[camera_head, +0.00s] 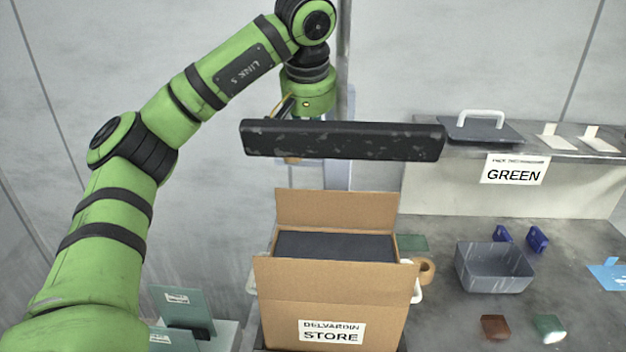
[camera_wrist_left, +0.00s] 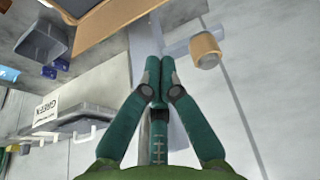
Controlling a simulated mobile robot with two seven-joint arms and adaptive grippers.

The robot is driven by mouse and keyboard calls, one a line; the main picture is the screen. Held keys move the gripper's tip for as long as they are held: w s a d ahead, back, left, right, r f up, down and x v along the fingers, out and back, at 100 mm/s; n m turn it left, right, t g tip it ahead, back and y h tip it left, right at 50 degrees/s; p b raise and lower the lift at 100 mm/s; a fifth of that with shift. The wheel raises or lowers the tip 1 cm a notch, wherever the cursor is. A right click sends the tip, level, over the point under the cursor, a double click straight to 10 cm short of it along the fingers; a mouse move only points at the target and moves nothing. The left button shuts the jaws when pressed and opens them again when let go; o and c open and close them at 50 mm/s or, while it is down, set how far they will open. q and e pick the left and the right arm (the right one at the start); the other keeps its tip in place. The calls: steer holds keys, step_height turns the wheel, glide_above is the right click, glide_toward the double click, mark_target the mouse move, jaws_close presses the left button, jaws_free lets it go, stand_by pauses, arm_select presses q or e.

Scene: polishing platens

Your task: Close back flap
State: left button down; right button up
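The cardboard box (camera_head: 330,311) labelled "DELVARDIN STORE" stands at the bottom middle of the head view, with dark contents (camera_head: 335,245) near its top. Its back flap (camera_head: 336,210) stands up along the far edge. Part of the box's cardboard (camera_wrist_left: 115,18) shows at the top of the left wrist view. My left gripper is above and behind the box; in the head view a dark bar hides its fingers. In the left wrist view its two teal fingers (camera_wrist_left: 160,76) meet at the tips with nothing visible between them. My right gripper is in neither view.
The dark speckled bar (camera_head: 342,141) spans the head view above the box. A grey bin (camera_head: 494,268), a tape roll (camera_head: 425,270) and small coloured blocks lie to the right. A "GREEN" sign (camera_head: 515,170) hangs on the raised shelf. Green panels (camera_head: 183,312) stand at left.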

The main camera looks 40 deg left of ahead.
arm_select(q)
steer(key=p+x, duration=0.2)
steer(key=x, duration=0.9)
steer(key=shift+f, duration=0.2)
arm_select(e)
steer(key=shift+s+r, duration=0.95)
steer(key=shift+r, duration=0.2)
arm_select(q)
steer(key=shift+s, duration=0.1)
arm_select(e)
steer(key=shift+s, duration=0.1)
